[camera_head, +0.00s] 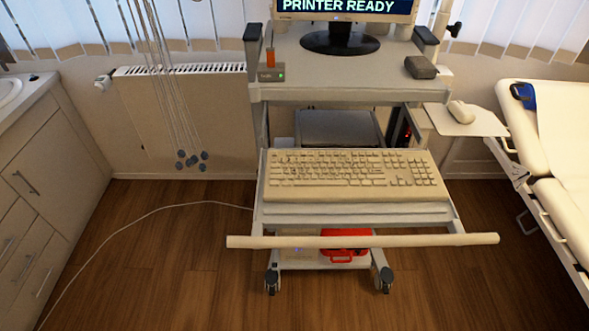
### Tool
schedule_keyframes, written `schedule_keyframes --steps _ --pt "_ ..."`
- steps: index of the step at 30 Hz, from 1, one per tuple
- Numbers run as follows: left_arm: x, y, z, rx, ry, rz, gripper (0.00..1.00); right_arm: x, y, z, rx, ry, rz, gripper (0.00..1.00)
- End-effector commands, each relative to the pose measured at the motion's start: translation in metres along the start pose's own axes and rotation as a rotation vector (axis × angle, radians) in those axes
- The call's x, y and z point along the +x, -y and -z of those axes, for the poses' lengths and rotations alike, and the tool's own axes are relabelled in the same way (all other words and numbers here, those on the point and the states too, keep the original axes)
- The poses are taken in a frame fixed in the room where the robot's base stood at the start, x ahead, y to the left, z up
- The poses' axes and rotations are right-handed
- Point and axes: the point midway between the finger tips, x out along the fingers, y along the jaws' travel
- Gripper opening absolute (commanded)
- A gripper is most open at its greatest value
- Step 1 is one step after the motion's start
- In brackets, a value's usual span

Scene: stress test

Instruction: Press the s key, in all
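A beige keyboard (350,174) lies on the pull-out shelf of a medical cart, in the middle of the head view. Its keys face up and nothing covers them. The s key is in the left part of the letter block, but the key letters are too small to read. A monitor (343,12) on the cart's top, cut off by the frame, shows "PRINTER READY". Neither of my grippers is in view.
A handle bar (362,241) runs across the cart's front below the keyboard. A mouse (461,112) sits on a side tray to the right. An examination couch (562,150) stands at right, cabinets (45,170) at left. Cables (172,90) hang at left.

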Motion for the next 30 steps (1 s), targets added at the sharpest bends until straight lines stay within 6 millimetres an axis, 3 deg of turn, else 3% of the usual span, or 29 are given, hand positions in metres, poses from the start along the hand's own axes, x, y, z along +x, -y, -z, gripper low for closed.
schedule_keyframes --steps 1,7,30 --pt "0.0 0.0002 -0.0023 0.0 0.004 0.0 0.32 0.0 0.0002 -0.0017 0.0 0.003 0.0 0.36" --pt "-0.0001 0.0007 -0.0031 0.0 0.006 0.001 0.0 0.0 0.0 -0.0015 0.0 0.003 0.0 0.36" --pt "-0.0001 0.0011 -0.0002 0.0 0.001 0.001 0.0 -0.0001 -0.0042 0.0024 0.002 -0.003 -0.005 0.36"
